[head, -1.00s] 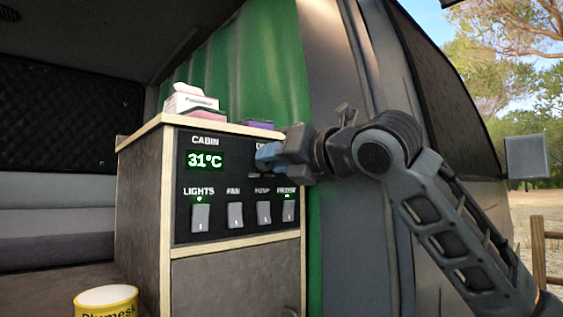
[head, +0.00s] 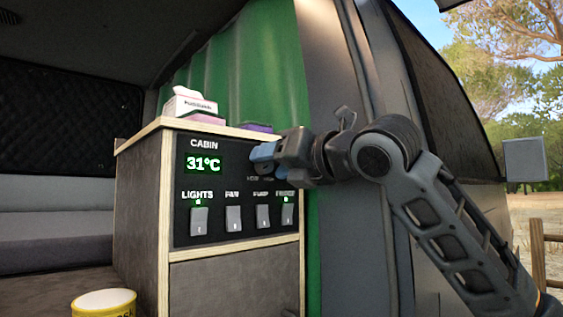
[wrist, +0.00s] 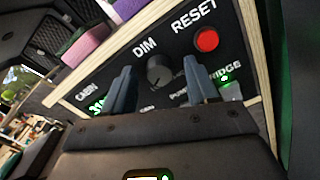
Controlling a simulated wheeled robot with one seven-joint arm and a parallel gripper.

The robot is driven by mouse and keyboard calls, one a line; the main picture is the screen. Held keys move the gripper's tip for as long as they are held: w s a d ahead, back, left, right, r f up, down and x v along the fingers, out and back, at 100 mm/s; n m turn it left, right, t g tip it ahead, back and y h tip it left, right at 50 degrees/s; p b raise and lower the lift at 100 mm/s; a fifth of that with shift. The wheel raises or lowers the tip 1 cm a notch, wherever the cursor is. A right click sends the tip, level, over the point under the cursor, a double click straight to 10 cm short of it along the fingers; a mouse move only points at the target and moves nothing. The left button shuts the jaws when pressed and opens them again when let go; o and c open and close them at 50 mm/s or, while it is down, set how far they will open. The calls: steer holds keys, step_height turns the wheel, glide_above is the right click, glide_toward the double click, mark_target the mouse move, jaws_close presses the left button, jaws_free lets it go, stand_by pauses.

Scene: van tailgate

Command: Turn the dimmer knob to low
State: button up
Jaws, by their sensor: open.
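The dimmer knob (wrist: 159,69) is a small dark round knob under the DIM label on the black control panel (head: 181,225). It shows in the wrist view between my fingertips; in the head view my gripper hides it. My gripper (head: 265,155) is at the upper right of the panel. In the wrist view my gripper (wrist: 160,88) is open, with one blue-grey finger on each side of the knob. I cannot tell whether the fingers touch it.
A red RESET button (wrist: 207,40) sits right of the knob. Rocker switches (head: 199,221) line the panel's lower part. A tissue box (head: 190,103) and a purple item (head: 256,127) lie on the cabinet top. A yellow tin (head: 104,303) stands at the front.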

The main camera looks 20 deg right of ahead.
steer(key=v, duration=0.8)
steer(key=shift+w+r, duration=0.1)
steer(key=shift+r, duration=0.05)
